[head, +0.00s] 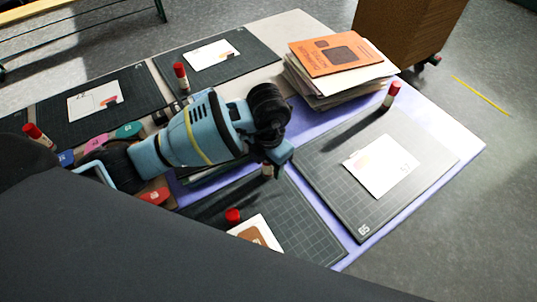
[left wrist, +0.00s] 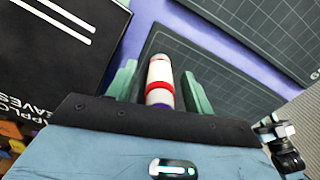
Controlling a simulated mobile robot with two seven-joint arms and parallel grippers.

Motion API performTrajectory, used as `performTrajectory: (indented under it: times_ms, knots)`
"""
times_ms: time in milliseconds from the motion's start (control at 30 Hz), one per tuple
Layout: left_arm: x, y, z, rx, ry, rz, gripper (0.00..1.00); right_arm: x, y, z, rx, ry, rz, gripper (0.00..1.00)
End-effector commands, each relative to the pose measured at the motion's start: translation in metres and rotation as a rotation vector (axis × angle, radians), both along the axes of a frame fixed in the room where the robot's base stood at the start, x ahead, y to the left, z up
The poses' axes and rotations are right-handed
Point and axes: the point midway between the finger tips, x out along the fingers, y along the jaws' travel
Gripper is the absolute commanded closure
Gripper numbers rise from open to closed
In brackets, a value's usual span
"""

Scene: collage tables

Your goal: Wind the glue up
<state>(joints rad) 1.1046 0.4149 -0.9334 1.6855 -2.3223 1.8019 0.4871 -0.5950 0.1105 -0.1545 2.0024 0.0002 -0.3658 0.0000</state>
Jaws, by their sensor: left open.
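A glue stick (left wrist: 160,82), white with a red band and a purple base, stands between the two fingers of my left gripper (left wrist: 160,92) in the left wrist view. The fingers are open on either side of it, with a gap visible. No red cap shows on its upper end. In the head view my left gripper (head: 272,160) points down over the front mat, and only a small pale part of the glue stick (head: 267,172) shows below it. A red cap-like piece (head: 233,215) is on the same mat; its lower part is hard to make out. My right gripper is not in view.
Red-capped glue sticks stand at the right mat (head: 390,95), the back mat (head: 181,75) and the left (head: 38,135). A stack of papers with an orange booklet (head: 338,53) lies at the back. Cards (head: 380,167) lie on the mats. Coloured labelled pieces (head: 128,130) are left of my arm.

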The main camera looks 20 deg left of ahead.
Motion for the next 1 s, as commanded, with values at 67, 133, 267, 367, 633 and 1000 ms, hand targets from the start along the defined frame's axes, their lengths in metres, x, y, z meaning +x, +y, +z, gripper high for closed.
performTrajectory:
  times_ms: [67,133,267,367,633,1000]
  knots:
    - [-0.0002,-0.0002,-0.0031,-0.001,0.000,0.000,0.49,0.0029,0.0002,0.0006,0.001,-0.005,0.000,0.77]
    - [-0.0001,-0.0003,-0.0039,-0.001,0.000,0.000,0.49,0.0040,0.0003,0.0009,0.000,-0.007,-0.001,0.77]
    - [-0.0001,-0.0003,-0.0038,-0.001,0.000,0.000,0.49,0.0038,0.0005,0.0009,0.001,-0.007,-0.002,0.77]
    - [-0.0001,-0.0003,-0.0037,-0.001,0.000,0.000,0.52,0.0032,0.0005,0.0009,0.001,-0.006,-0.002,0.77]
    - [0.0000,-0.0003,-0.0034,-0.001,0.000,0.000,0.88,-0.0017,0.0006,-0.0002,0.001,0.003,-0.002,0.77]
    - [0.0000,-0.0002,-0.0033,-0.001,0.000,0.000,0.92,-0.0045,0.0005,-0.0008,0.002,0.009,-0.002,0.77]
